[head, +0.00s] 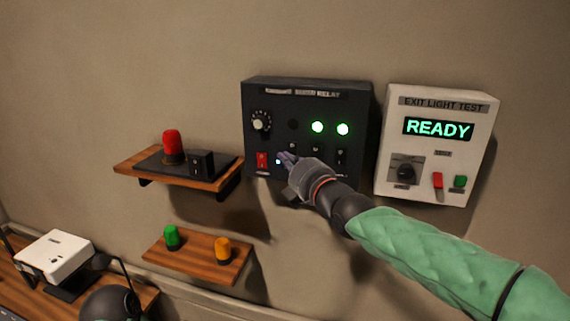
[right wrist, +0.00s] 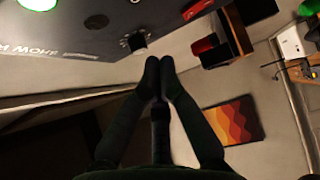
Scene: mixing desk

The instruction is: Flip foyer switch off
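The dark relay panel (head: 310,105) is on the wall, with two lit green lamps (head: 317,127) and one unlit lamp (head: 293,125) to their left. Small black switches sit in a row under the lamps, one of them (head: 341,156) at the right end. Their labels are too small to read, so I cannot tell which is the foyer one. My right gripper (head: 283,158) is at the panel's lower part, right of a red rocker (head: 262,160), and covers part of the row.
A white exit light tester (head: 437,145) reading READY hangs to the right. An upper shelf (head: 190,178) with a red beacon (head: 172,147) is left of the panel. A lower shelf (head: 200,262) holds green and orange beacons. A desk with a white device (head: 55,257) is at lower left.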

